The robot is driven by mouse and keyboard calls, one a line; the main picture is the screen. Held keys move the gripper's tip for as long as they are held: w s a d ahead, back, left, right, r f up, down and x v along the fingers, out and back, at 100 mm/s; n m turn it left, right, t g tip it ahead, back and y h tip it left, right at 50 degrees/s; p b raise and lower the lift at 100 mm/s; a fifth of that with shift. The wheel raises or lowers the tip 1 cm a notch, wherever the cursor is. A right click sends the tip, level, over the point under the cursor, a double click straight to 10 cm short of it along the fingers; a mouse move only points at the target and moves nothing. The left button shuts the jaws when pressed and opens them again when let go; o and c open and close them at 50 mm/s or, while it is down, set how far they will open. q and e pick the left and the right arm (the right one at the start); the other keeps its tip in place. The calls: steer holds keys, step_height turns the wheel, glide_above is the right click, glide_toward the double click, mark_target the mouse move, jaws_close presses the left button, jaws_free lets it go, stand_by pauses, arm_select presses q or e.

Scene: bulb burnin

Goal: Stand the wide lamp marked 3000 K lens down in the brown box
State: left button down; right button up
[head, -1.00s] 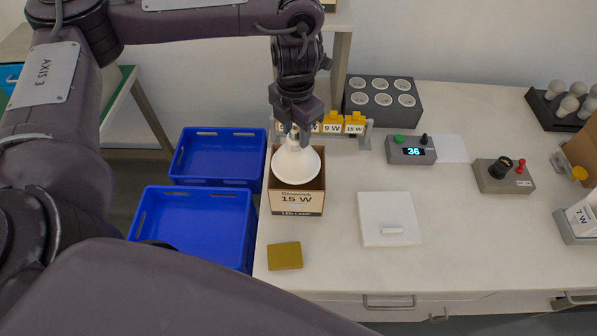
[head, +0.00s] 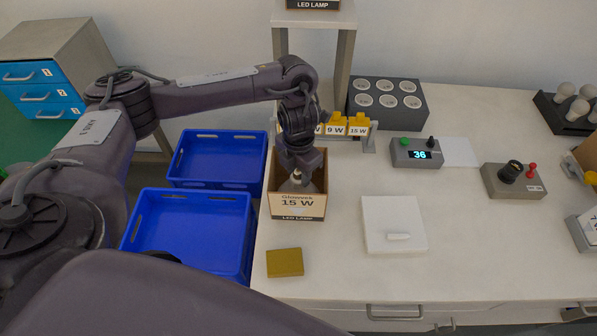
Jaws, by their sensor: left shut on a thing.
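The brown box (head: 297,206), printed "15 W LED LAMP", stands open at the left edge of the white table. My left gripper (head: 297,176) points down into the box and is shut on the lamp (head: 312,185). The lamp's base is up in the jaws and its wide white body is inside the box, lens side down. The box's front wall and the gripper hide most of the lamp, so I cannot tell whether it touches the bottom. Its 3000 K mark does not show. My right gripper is not in view.
Two blue crates (head: 222,157) stand left of the table. Behind the box are a rack with yellow tags (head: 336,124) and a grey socket block (head: 388,101). A meter reading 36 (head: 416,153), a white pad (head: 392,224) and a mustard block (head: 285,262) lie around it.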

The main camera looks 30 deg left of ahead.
arm_select(q)
steer(key=shift+r, duration=0.1)
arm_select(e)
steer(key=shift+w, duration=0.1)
arm_select(q)
steer(key=c, duration=0.9)
jaws_free()
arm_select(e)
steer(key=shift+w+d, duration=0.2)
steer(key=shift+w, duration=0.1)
arm_select(q)
steer(key=shift+r, duration=0.1)
steer(key=shift+r+p, duration=1.2)
steer(key=shift+r, duration=4.7)
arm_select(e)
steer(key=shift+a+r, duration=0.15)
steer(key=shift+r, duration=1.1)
